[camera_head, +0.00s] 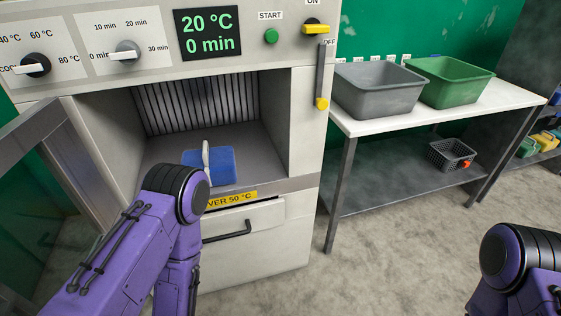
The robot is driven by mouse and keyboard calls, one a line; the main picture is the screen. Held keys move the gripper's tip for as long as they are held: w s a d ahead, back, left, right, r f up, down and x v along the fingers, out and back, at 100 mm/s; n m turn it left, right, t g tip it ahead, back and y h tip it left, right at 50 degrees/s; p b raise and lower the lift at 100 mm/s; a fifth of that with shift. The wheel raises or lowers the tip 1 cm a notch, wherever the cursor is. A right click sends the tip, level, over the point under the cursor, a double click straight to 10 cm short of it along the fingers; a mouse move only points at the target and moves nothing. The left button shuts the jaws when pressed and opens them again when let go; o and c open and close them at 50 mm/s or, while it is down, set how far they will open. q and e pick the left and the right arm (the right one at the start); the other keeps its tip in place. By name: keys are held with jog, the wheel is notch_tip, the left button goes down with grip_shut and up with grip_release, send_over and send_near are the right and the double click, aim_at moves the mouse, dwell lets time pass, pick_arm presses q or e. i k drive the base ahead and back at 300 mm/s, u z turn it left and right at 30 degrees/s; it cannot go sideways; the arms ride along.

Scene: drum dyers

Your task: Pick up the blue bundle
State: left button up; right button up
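The blue bundle (222,166) lies on the floor of the open machine chamber, near its front edge. A thin, pale upright piece (206,158) stands at its left side; I cannot tell whether it is part of the bundle. My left arm is in front of the chamber and hides the bundle's lower left part.
The machine's door (35,120) stands open at the left. A drawer handle (228,232) juts out below the chamber. At the right, a table (420,118) holds a grey tub (376,98) and a green tub (450,88), with a dark basket (450,156) on its lower shelf.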

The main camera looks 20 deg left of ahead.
aim_at(219, 163)
jog(key=z, duration=0.65)
jog(key=i, duration=0.95)
jog(key=u, duration=2.85)
